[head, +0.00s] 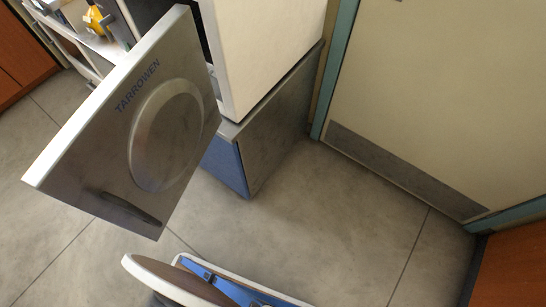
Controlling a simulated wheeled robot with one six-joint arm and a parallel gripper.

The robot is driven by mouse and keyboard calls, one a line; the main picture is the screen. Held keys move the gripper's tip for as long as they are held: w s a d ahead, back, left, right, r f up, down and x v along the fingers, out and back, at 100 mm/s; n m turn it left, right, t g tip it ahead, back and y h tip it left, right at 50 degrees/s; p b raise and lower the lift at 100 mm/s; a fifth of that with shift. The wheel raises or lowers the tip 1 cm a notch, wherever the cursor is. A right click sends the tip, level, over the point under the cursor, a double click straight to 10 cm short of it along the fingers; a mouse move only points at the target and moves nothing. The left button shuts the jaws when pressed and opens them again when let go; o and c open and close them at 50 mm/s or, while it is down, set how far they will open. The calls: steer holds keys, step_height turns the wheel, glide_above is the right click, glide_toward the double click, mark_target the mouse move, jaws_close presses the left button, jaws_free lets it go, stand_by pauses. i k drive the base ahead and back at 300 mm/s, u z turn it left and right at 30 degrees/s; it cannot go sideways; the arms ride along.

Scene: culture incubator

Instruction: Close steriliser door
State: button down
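The steriliser door (75,160) is a thick grey metal slab with white edges, the blue word TARROWEN and a round raised disc. It stands wide open, swung out from the white steriliser body (268,45). A dark bar handle (131,208) is on the door's face near its lower edge. Only a narrow dark strip of the steriliser's inside shows beside the door; the rest is hidden. My gripper is not in the head view, and nothing is seen touching the door.
The steriliser stands on a grey and blue cabinet (270,130). A pale room door (440,90) with a grey kick plate is at right. A shelf with a yellow item (95,20) is at upper left. The grey tiled floor (340,220) is clear in the middle.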

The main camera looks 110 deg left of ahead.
mark_target(127, 157)
steer(key=i, duration=0.9)
steer(key=u, duration=4.9)
steer(key=k, duration=0.5)
steer(key=u, duration=0.95)
steer(key=k, duration=0.85)
steer(key=u, duration=0.25)
steer(key=i, duration=0.6)
steer(key=z, duration=0.15)
